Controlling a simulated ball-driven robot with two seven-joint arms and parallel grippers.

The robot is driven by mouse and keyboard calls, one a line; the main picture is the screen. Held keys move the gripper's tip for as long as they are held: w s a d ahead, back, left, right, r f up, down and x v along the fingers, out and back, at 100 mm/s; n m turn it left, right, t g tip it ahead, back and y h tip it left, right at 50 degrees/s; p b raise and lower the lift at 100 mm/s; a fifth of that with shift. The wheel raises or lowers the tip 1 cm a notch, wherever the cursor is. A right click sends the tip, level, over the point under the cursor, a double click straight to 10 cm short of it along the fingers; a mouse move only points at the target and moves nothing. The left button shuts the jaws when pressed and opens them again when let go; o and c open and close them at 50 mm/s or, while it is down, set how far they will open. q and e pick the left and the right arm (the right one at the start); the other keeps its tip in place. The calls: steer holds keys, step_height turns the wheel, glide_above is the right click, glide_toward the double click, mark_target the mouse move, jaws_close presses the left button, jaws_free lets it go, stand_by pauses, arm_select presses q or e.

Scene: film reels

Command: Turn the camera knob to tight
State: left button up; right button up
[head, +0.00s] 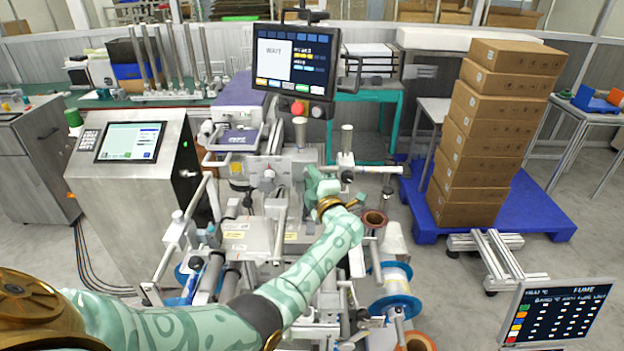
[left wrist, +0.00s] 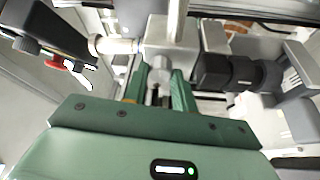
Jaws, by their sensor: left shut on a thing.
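My left arm reaches in from the lower left of the head view, over the middle of the machine. Its green gripper (head: 312,180) is at the machine's upper middle, and the knob is hidden there. In the left wrist view the gripper fingers (left wrist: 160,92) are closed on a small grey round knob (left wrist: 158,68) below a grey block with an upright rod. A black cylindrical body (left wrist: 235,72), which looks like the camera, lies just right of the fingers. The knob's setting cannot be read. My right gripper is in neither view.
A monitor reading WAIT (head: 293,62) stands above the machine. A steel cabinet with a screen (head: 135,190) is at the left. Stacked boxes (head: 490,130) stand on a blue pallet (head: 530,210) at the right. In the wrist view a black part with a red lever (left wrist: 68,64) is at the left.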

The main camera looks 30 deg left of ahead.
arm_select(q)
steer(key=m+t, duration=0.1)
steer(key=m, duration=0.3)
steer(key=m+t, duration=0.1)
steer(key=m, duration=0.1)
steer(key=shift+f+t+b, duration=0.25)
steer(key=shift+t+b, duration=0.05)
steer(key=shift+m+y, duration=0.3)
steer(key=shift+m, duration=0.2)
steer(key=o, duration=1)
steer(key=shift+a, duration=0.1)
